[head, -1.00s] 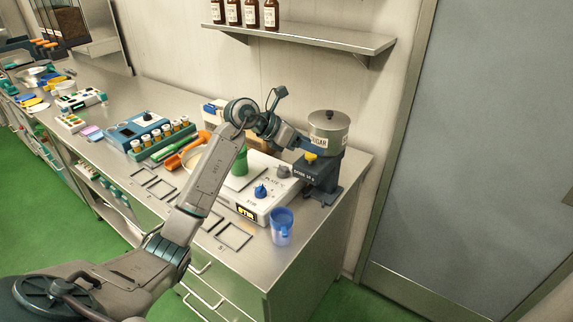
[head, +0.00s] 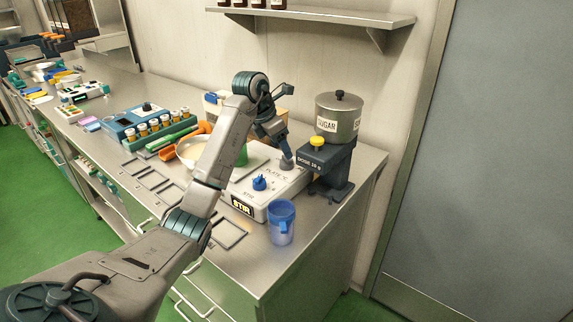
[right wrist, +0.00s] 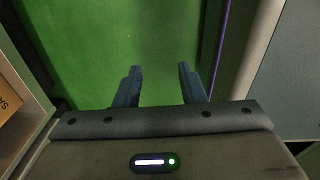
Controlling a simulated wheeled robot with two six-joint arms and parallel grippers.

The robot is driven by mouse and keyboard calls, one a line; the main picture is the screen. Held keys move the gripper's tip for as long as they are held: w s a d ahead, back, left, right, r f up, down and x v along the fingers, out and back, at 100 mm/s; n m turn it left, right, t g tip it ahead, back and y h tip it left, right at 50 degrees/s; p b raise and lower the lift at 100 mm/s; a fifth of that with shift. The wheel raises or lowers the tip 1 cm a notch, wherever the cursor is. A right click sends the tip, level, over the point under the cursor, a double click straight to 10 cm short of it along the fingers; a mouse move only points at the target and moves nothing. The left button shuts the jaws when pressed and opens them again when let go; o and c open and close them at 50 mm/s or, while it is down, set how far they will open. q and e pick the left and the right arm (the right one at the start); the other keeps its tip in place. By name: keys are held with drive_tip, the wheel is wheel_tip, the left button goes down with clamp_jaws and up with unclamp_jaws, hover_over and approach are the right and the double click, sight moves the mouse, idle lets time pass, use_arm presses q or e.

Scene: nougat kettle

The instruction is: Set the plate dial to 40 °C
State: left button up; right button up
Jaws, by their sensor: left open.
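The white stirrer hot plate (head: 247,205) stands near the right end of the bench. It has a lit STIR display (head: 241,207) and a blue dial (head: 260,183) on its top. The grey plate dial (head: 287,164) sits at its back right. My left gripper (head: 286,157) points down right at the grey dial, with its jaws open. I cannot tell whether the fingers touch the dial, and its pointer and marks are too small to read. My right gripper (right wrist: 160,72) shows in the right wrist view, open and empty above the green floor.
A sugar dispenser (head: 338,117) on a dark base stands just right of the plate. A blue cup (head: 282,224) stands in front of it. A white bowl (head: 188,151) and a vial rack (head: 160,140) are to the left. A shelf (head: 320,14) hangs above.

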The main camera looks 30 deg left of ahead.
sight(284, 162)
use_arm(q)
drive_tip(key=p+x, duration=0.1)
drive_tip(key=x, duration=0.3)
drive_tip(key=shift+w+d+f, duration=0.1)
drive_tip(key=shift+f, duration=0.25)
drive_tip(key=shift+w+f+p, duration=0.2)
drive_tip(key=shift+f+p, duration=0.1)
drive_tip(key=shift+f, duration=0.05)
drive_tip(key=c, duration=1)
drive_tip(key=shift+o, duration=0.2)
use_arm(e)
drive_tip(key=shift+w+r, duration=0.5)
drive_tip(key=shift+r, duration=0.05)
